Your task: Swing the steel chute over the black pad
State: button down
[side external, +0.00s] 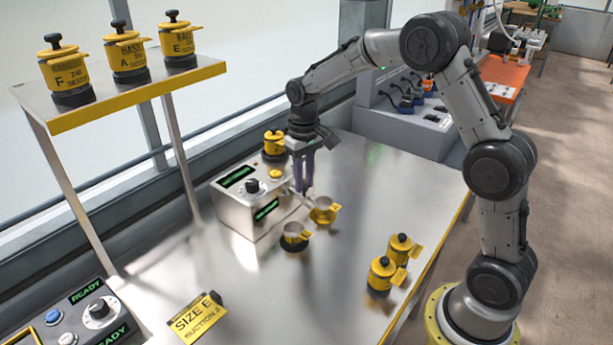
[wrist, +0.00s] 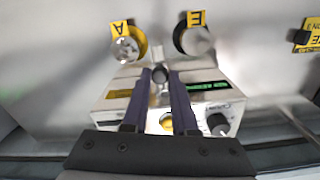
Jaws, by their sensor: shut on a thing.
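The steel chute (side external: 299,191) sticks out from the front of the grey seeder box, mostly hidden by my fingers. My gripper (side external: 307,190) points down and is shut on it. The black pad (side external: 293,247) is on the bench under a steel cup tagged E (wrist: 194,38). The yellow pad (side external: 323,221) is beside it, under a steel cup tagged A (wrist: 127,47). The chute's outlet is not clear; it appears nearer the yellow pad than the black one in the side view.
The seeder box (side external: 235,213) has green displays and a knob. A yellow canister (side external: 274,143) stands on it. Two yellow canisters (side external: 381,274) stand at the bench's front edge. A SIZE E sign (side external: 198,318) lies at the lower left. A shelf (side external: 140,95) holds three canisters.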

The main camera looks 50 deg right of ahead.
aim_at(290, 184)
jog(key=shift+w+a+r+m, duration=0.1)
jog(key=shift+w+a+m, duration=0.35)
jog(key=shift+m, duration=1.1)
jog(key=shift+a+f+m, duration=0.1)
jog(key=shift+a+m, duration=0.6)
jog(key=shift+m, duration=0.8)
jog(key=shift+w+a+r+m, duration=0.1)
jog(key=shift+w+a+m, duration=0.35)
jog(key=shift+m, duration=1.1)
jog(key=shift+s+a, duration=0.15)
jog(key=c, duration=0.7)
grip_release()
notch_tip(290, 184, up, 14)
jog(key=shift+s, duration=0.1)
